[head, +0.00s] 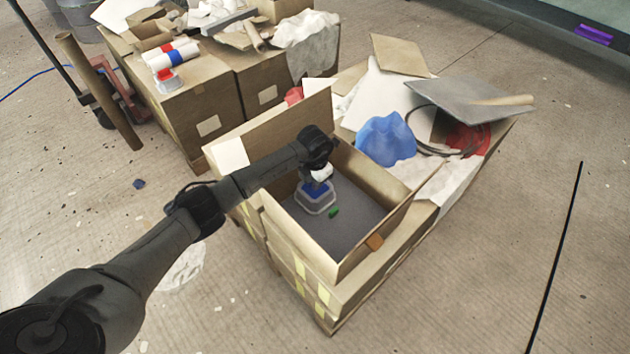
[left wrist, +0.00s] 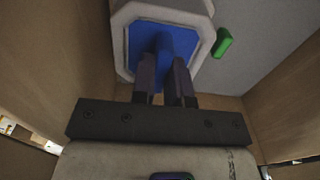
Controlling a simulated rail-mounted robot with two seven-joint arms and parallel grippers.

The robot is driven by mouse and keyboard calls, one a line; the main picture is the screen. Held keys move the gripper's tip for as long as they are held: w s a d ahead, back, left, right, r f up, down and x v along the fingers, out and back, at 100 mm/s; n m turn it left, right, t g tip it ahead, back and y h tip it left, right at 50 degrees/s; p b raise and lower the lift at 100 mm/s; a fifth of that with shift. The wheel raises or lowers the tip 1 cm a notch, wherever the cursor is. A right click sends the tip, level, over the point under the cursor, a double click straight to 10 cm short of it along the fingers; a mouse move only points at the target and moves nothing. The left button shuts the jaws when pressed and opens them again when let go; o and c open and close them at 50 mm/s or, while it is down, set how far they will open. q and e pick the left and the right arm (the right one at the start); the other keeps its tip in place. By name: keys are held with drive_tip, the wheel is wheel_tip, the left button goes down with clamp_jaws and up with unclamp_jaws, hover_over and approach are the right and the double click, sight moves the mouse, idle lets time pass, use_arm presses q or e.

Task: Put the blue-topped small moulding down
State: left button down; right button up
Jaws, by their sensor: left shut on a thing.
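The blue-topped small moulding (head: 316,198) is a light grey piece with a blue top, inside the open cardboard box (head: 303,246). In the left wrist view the moulding (left wrist: 118,40) fills the upper middle, its blue face toward the camera. My left gripper (head: 320,182) reaches down into the box from above; in the left wrist view its two dark fingers (left wrist: 166,72) are close together on a blue part in the moulding's middle. I cannot tell whether the moulding touches the box floor. My right gripper is not in view.
A small green piece (head: 334,212) lies beside the moulding; it also shows in the left wrist view (left wrist: 223,43). The box walls stand close around my gripper. Grey floor inside the box is free at right. A blue crumpled item (head: 386,139) lies behind the box.

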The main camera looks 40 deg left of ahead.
use_arm(q)
drive_tip(key=shift+f, duration=0.15)
drive_tip(key=c, duration=1.1)
unclamp_jaws()
drive_tip(key=shift+r+p, duration=2.55)
drive_tip(key=shift+r, duration=3.65)
